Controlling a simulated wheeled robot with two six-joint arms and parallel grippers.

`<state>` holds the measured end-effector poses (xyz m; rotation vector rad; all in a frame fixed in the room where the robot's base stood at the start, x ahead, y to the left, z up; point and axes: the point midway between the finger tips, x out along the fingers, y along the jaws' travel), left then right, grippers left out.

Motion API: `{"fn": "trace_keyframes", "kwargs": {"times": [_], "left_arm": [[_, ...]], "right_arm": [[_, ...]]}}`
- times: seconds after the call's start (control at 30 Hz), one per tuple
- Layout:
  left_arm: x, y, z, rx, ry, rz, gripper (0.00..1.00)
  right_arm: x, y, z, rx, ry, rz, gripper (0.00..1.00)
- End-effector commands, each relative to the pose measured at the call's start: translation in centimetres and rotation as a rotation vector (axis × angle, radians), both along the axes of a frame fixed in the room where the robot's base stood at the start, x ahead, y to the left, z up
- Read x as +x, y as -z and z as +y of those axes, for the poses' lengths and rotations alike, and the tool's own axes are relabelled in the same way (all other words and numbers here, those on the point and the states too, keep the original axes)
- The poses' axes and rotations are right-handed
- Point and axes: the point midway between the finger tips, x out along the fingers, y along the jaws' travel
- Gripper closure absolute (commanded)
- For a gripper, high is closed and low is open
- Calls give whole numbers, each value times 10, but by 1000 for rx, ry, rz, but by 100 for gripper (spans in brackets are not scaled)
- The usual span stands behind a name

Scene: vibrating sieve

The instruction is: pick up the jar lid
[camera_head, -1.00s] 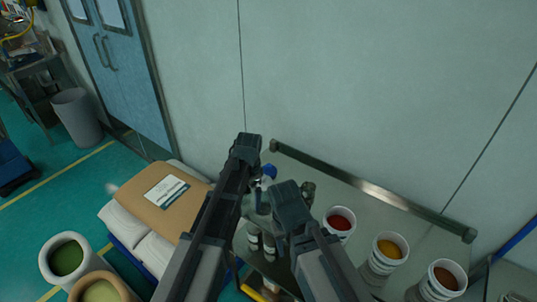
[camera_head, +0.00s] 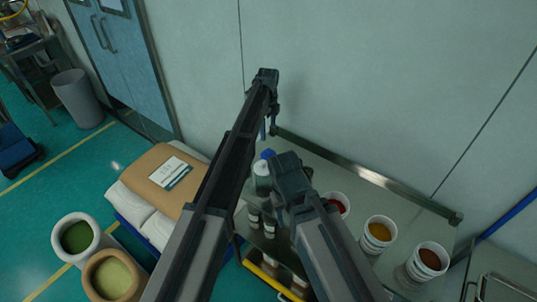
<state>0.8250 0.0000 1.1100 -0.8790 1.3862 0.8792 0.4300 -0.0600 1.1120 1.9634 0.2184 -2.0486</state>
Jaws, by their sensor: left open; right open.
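A blue cap (camera_head: 267,154) tops a pale bottle or jar (camera_head: 262,180) on the glass-topped table; I cannot tell whether this cap is the jar lid. No loose lid can be made out. My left gripper (camera_head: 268,130) is open, above and behind the blue cap in the picture, near the wall-side rail. My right gripper (camera_head: 279,212) is open and lower, just right of the bottle, over the table. Nothing shows held in either gripper. My arms hide part of the table.
A metal rail (camera_head: 370,176) edges the table by the wall. Sacks (camera_head: 165,180) lie at left.

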Motion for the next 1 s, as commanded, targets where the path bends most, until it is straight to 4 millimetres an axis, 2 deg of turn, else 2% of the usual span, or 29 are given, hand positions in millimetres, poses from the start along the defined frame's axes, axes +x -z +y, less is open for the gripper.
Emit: {"fn": "trace_keyframes", "kwargs": {"times": [0.17,0.7,1.0], "left_arm": [[0,12,0,0,-2,0,0],[0,83,0,0,-4,0,0],[0,87,0,0,-4,0,0]], "right_arm": [[0,12,0,0,-2,0,50],[0,83,0,-2,-15,1,50],[0,87,0,-2,-16,1,50]]}}
